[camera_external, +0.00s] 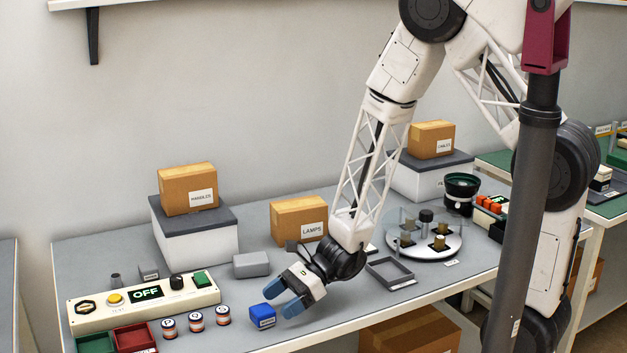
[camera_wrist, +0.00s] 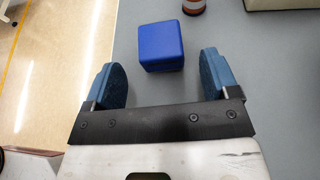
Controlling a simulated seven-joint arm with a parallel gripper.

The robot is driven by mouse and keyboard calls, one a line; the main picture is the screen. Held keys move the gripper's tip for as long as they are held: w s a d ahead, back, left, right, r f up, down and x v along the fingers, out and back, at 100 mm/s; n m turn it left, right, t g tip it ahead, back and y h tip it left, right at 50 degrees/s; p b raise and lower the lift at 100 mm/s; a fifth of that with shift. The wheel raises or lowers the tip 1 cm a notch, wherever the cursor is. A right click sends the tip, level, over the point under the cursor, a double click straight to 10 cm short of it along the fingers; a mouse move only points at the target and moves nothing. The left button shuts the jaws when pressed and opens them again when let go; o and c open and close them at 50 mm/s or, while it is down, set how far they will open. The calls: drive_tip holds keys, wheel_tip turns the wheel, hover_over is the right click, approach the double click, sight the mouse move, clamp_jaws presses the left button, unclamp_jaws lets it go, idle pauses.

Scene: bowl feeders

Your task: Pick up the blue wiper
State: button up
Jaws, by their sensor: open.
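The blue wiper (camera_external: 263,316) is a small blue block with a pale label on its front side. It sits on the grey table near the front edge, left of my gripper. My gripper (camera_external: 281,298) has blue fingertips, is open and empty, and is low over the table close beside the block. In the wrist view the blue wiper (camera_wrist: 161,46) lies ahead of my gripper (camera_wrist: 163,80), roughly centred between the two spread fingers and a little beyond their tips. I cannot tell whether a finger touches it.
Several small striped jars (camera_external: 195,322) stand left of the blue block. Behind them is a control panel (camera_external: 145,304) reading OFF. A grey box (camera_external: 251,265) and an empty grey tray (camera_external: 390,273) lie farther back. The table's front edge (camera_external: 400,306) is close.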

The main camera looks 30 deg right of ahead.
sight(262, 309)
drive_tip(key=shift+a, duration=0.15)
drive_tip(key=shift+x, duration=2.5)
drive_tip(key=shift+c, duration=0.5)
drive_tip(key=c, duration=0.9)
